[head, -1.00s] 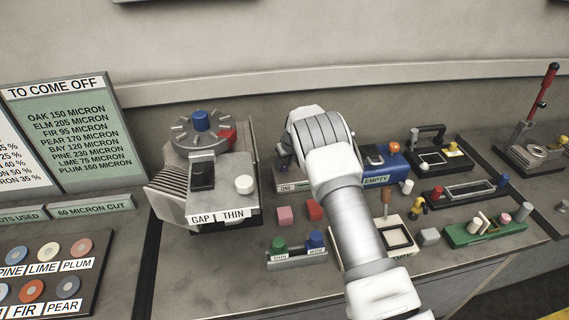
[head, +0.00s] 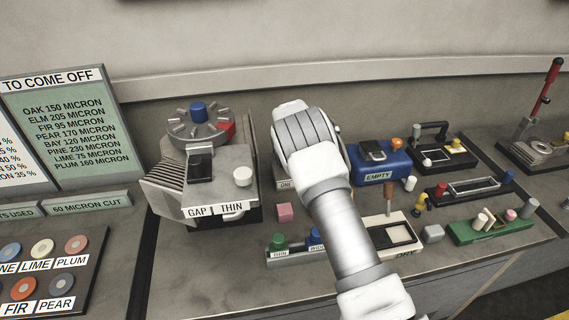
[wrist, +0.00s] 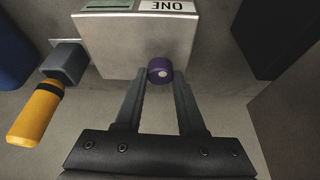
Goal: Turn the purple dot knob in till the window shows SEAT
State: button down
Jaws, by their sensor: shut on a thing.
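The purple knob (wrist: 160,70) with a pale dot on its face sits on the front of a light grey box (wrist: 125,48) labelled ONE in the wrist view. My gripper (wrist: 161,78) is shut on the knob, with one finger at each side. A greenish window (wrist: 108,4) shows at the top edge of the wrist view, cut off, and I cannot read any word in it. In the head view, the grey box (head: 286,184) is mostly behind my arm. The knob and my gripper are hidden there.
A yellow-orange handled thing (wrist: 34,112) and a dark grey block (wrist: 65,62) lie left of my gripper. In the head view the GAP THIN machine (head: 222,160) stands left of my arm, and the blue EMPTY box (head: 380,165) right. A pink cube (head: 285,212) sits in front.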

jog(key=shift+a+m+h+b, duration=0.1)
jog(key=shift+m+h+b, duration=0.75)
jog(key=shift+m, duration=0.85)
jog(key=shift+r, duration=0.1)
jog(key=c, duration=0.5)
grip_release()
jog(key=b+v, duration=0.1)
jog(key=v, duration=1.6)
jog(key=shift+r, duration=0.15)
